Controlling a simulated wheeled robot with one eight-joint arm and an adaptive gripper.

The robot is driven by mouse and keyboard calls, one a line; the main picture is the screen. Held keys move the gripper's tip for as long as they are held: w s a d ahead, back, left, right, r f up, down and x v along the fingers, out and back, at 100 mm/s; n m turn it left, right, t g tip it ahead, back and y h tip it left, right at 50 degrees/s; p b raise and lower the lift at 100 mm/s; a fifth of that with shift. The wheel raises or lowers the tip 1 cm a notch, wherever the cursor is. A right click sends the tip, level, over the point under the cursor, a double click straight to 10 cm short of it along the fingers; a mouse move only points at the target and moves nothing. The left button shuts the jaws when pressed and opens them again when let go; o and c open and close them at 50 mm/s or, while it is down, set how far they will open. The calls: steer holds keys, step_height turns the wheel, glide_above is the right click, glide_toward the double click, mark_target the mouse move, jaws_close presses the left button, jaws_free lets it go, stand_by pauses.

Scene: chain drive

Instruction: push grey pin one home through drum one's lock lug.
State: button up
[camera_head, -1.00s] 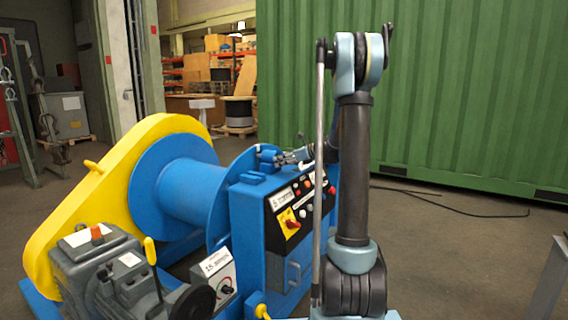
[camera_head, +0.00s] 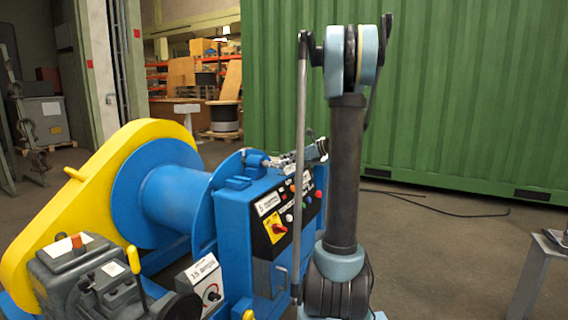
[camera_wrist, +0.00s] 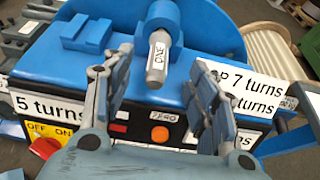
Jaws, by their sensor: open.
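Grey pin one (camera_wrist: 157,58), marked ONE, sticks out of the round blue lock lug (camera_wrist: 160,14) in the wrist view, with a good length of its shank showing. How deep it sits inside the lug is hidden. The lug also shows in the head view (camera_head: 254,158), on top of the blue housing beside the blue drum (camera_head: 176,196). My gripper (camera_wrist: 158,72) is open, one finger on each side of the pin's free end, with visible gaps and nothing held. In the head view my gripper (camera_head: 288,160) is small, close to the lug.
The control panel (camera_head: 286,215) with switches and buttons lies below my gripper. A blue block (camera_wrist: 87,33) sits left of the lug in the wrist view. A yellow guard (camera_head: 85,190) and grey motor (camera_head: 80,275) stand left. A green container (camera_head: 450,90) stands behind.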

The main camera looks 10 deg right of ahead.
steer(key=shift+s+d, duration=0.1)
steer(key=shift+d, duration=0.1)
steer(key=c, duration=0.9)
steer(key=shift+d+f, duration=0.2)
steer(key=shift+f, duration=0.1)
jaws_close()
steer(key=n+t+y, duration=0.1)
steer(key=t+y, duration=0.2)
steer(key=y, duration=0.1)
glide_toward(284, 167)
steer(key=shift+x, duration=3.3)
steer(key=shift+r, duration=0.1)
